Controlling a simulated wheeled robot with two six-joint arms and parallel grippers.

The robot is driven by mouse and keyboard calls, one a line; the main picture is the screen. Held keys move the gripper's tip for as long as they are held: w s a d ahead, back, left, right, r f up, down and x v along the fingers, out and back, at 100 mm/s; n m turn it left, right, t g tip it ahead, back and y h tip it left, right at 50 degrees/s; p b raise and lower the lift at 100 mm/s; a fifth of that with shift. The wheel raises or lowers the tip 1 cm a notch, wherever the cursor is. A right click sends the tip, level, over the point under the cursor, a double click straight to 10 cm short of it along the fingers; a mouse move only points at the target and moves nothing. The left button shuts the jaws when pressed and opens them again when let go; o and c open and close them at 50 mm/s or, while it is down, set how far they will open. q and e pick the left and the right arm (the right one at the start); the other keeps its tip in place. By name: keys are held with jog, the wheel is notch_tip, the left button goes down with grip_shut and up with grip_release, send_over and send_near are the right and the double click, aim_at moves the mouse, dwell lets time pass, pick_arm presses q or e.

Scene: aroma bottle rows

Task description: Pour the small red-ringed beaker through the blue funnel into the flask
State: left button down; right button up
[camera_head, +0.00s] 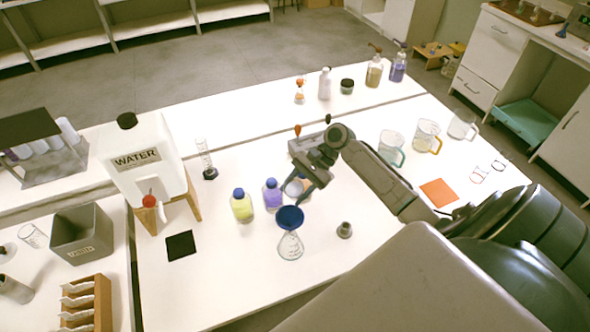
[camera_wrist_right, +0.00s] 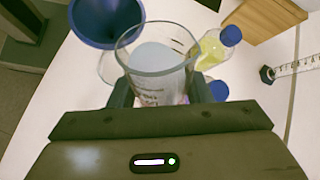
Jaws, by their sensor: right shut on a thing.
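My right gripper (camera_head: 311,184) is shut on a small clear glass beaker (camera_wrist_right: 155,88) with pale contents. A red ring on it cannot be made out. In the head view the gripper largely hides the beaker (camera_head: 294,187), just behind the funnel and above the table. The blue funnel (camera_head: 290,217) sits in the mouth of the clear flask (camera_head: 290,246), which stands on the white table. My left gripper is not in view.
Yellow (camera_head: 241,206) and purple (camera_head: 272,194) blue-capped bottles stand left of the held beaker. A grey stopper-like piece (camera_head: 344,230) is right of the flask. Handled jugs (camera_head: 427,136) stand farther right. A water tank (camera_head: 143,160) is at left. The table front is mostly clear.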

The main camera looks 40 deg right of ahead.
jog(key=shift+n+t+h, duration=0.3)
jog(key=shift+t+h, duration=0.2)
jog(key=shift+h, duration=0.1)
jog(key=shift+s+a+r+p, duration=0.15)
jog(key=shift+r+p, duration=0.05)
jog(key=shift+r, duration=0.7)
jog(key=shift+s+a+r+p, duration=0.15)
jog(key=shift+r+p, duration=0.1)
jog(key=shift+r, duration=0.7)
jog(key=shift+s+a+r+p, duration=0.1)
jog(key=shift+a+r+p, duration=0.1)
jog(key=shift+r, duration=0.7)
jog(key=shift+f+n+t+h+b, duration=0.3)
jog(key=shift+f+t+h+b, duration=0.25)
jog(key=shift+b, duration=1.7)
jog(key=shift+f+h+b, duration=0.35)
jog(key=shift+f+b, duration=0.05)
jog(key=shift+b, duration=0.95)
jog(key=shift+f+n+t+h+p, duration=0.3)
jog(key=shift+f+t+p, duration=0.25)
jog(key=shift+p, duration=0.1)
jog(key=shift+r+p, duration=0.2)
jog(key=shift+p, duration=0.45)
